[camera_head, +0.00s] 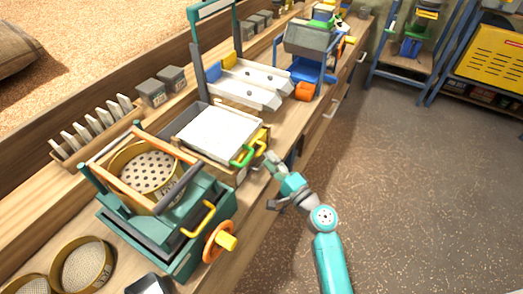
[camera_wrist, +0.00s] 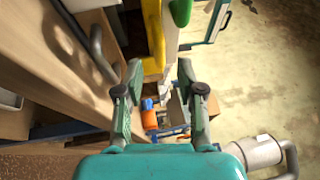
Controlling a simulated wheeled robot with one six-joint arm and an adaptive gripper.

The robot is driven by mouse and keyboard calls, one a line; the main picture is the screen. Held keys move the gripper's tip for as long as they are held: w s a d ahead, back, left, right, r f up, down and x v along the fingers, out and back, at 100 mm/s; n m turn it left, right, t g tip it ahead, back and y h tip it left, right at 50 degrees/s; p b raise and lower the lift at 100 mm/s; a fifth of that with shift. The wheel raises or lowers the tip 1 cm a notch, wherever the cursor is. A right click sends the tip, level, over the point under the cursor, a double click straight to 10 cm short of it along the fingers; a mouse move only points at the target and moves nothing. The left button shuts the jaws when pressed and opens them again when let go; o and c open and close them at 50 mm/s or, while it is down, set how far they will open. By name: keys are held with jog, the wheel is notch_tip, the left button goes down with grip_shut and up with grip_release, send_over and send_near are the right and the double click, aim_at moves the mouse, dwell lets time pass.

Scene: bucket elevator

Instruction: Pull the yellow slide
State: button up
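A yellow handle (camera_head: 262,140), which looks like the yellow slide's, sits at the front right of a wooden box with a white top (camera_head: 217,132). A green handle (camera_head: 243,155) is just beside it. In the wrist view the yellow handle (camera_wrist: 154,40) lies ahead of the fingertips, nearer the left finger, with the green handle (camera_wrist: 180,11) to its right. My gripper (camera_head: 269,182) is in front of the bench, close to the handles. In the wrist view its two fingers (camera_wrist: 160,78) are apart with nothing between them. I cannot tell whether a finger touches the handle.
A teal machine (camera_head: 150,235) with another yellow handle (camera_head: 200,220) and an orange wheel (camera_head: 217,242) stands at the near left. White chutes (camera_head: 245,84) and a blue-framed hopper (camera_head: 305,50) stand farther along the bench. The floor (camera_head: 420,190) at right is clear.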

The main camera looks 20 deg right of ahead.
aim_at(261, 151)
jog(key=shift+x, duration=2.6)
grip_shut()
